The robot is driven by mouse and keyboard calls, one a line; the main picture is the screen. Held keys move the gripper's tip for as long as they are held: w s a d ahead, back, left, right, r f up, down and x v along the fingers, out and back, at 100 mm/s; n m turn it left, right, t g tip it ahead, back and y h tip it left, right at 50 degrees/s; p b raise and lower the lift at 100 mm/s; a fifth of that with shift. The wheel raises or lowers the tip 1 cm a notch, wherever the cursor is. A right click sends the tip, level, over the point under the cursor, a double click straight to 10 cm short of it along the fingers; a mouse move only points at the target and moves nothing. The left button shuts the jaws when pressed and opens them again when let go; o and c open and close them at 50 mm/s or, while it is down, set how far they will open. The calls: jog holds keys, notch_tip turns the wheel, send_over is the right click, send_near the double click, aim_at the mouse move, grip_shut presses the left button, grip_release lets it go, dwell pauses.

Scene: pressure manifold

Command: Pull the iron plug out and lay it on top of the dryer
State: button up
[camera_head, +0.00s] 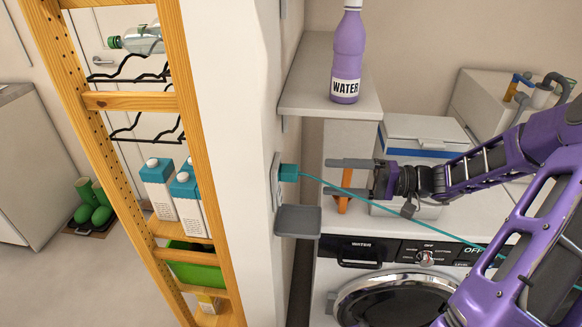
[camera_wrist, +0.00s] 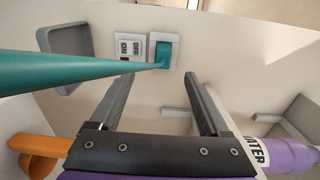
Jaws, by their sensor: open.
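The teal iron plug (camera_head: 289,172) sits in the wall socket on the end of the white wall. A teal cord runs from it to the right, past my gripper. In the wrist view the plug (camera_wrist: 163,53) is in the socket plate (camera_wrist: 177,68), ahead of and between my fingers. My gripper (camera_head: 345,171) is open and empty, to the right of the plug and apart from it; it also shows in the wrist view (camera_wrist: 162,92). The cord crosses close to the wrist camera and looks large. The dryer (camera_head: 400,250) stands below my gripper, its top partly hidden by my arm.
A grey tray (camera_head: 298,220) juts from the wall below the plug. A purple water bottle (camera_head: 347,60) stands on a shelf (camera_head: 310,75) above. A white box (camera_head: 425,135) with a blue band stands on the dryer. A wooden rack (camera_head: 115,101) is left of the wall.

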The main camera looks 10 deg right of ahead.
aim_at(296, 173)
jog(key=shift+r, duration=0.25)
jog(key=shift+a, duration=0.1)
jog(key=shift+b+x, duration=0.5)
jog(key=shift+x, duration=3.95)
grip_shut()
